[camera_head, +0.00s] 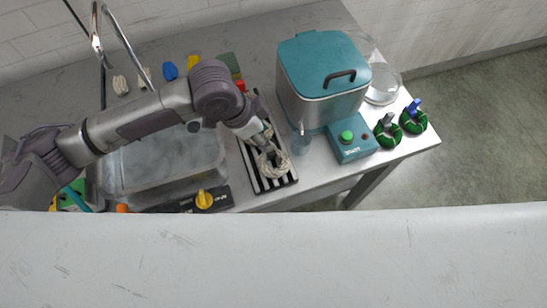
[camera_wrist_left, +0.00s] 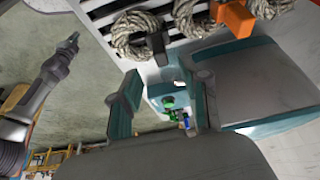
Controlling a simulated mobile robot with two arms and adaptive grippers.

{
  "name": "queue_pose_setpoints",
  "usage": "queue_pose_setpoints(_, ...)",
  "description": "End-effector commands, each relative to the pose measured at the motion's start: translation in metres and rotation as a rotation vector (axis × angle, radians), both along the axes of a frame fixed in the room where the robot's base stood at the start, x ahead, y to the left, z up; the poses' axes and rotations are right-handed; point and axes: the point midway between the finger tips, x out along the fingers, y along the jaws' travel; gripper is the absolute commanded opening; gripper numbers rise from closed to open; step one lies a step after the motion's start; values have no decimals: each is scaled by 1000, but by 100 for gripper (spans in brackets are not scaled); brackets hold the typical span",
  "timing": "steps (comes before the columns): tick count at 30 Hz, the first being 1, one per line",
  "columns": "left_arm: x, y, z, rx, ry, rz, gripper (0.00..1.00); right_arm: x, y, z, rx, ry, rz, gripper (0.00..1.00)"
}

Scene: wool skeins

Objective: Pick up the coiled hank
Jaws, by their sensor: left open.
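A cream coiled hank (camera_head: 277,168) lies on a black-and-white slatted rack (camera_head: 283,182) in the head view. My left gripper (camera_head: 266,138) is over the rack, partly covering the hank from above. In the left wrist view, several cream rope-like coils lie along the slats at the top, one at the left (camera_wrist_left: 136,33) and one in the middle (camera_wrist_left: 190,17). The left gripper's two fingers (camera_wrist_left: 165,103) are apart there, with no coil between them. Whether a finger touches a coil cannot be told.
A teal-lidded steel machine (camera_head: 322,85) with a green-button box (camera_head: 352,142) stands right of the rack. A sink basin (camera_head: 165,165) is to the left. Small coloured items and cream bundles (camera_head: 121,85) lie behind the sink.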

Motion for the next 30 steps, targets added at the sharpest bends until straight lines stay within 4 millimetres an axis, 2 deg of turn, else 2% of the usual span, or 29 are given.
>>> queue_pose_setpoints(4, 2, -3, -13, 2, 3, 2, 46, 9, 1, 7, 1, -15, 0, 0)
queue_pose_setpoints(9, 6, -10, -39, 1, 2, 1, 46, 9, 0, 12, 1, -15, 0, 0)
queue_pose_setpoints(12, 7, -13, -47, 1, 1, 2, 46, 9, 0, 13, 1, -14, 0, 0)
queue_pose_setpoints(20, 8, -14, -50, 0, -1, 0, 46, 6, 0, 12, 1, -10, 0, 0)
queue_pose_setpoints(28, 8, -14, -50, 0, -1, 0, 2, 4, 0, 12, 1, -7, 0, 0)
queue_pose_setpoints(30, 8, -14, -50, 0, -1, 0, 0, 4, 0, 12, 0, -6, 0, 0)
